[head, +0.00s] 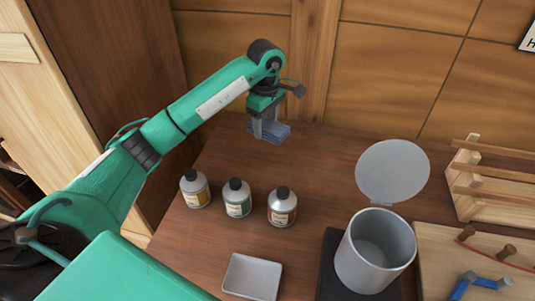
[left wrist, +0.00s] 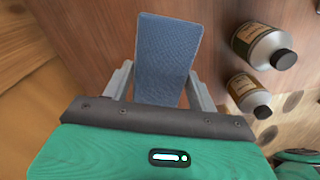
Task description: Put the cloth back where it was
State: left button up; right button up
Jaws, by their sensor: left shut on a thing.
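The cloth (left wrist: 168,52) is a folded blue textured piece, seen large in the left wrist view between the two grey fingers. It also shows as a small blue-grey patch in the head view (head: 274,131), at the back of the wooden table. My left gripper (head: 264,128) is shut on the cloth, with the fingers pointing down. I cannot tell whether the cloth touches the table. The fingers also show in the left wrist view (left wrist: 158,90), one on each side of the cloth. My right gripper is not in view.
Three capped bottles (head: 238,200) stand in a row in front of the cloth. A shallow white tray (head: 238,289) lies at the front. A grey metal can (head: 355,264) with its round lid (head: 393,171) raised stands at right. A wooden rack (head: 465,190) is beyond it. The back middle tabletop is clear.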

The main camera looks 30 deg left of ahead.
pick_arm(q)
jog(key=p, duration=0.1)
send_over(266, 162)
notch_tip(266, 162, down, 8)
jog(key=shift+f, duration=0.15)
notch_tip(266, 162, down, 3)
jog(key=shift+f+p, duration=0.15)
jog(key=shift+p, duration=0.4)
jog(key=shift+f, duration=0.35)
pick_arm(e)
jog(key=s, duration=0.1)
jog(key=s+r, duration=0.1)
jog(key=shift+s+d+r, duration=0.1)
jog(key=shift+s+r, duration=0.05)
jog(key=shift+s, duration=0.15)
pick_arm(q)
jog(key=shift+f, duration=0.2)
jog(key=o, duration=0.9)
jog(key=shift+o, duration=0.2)
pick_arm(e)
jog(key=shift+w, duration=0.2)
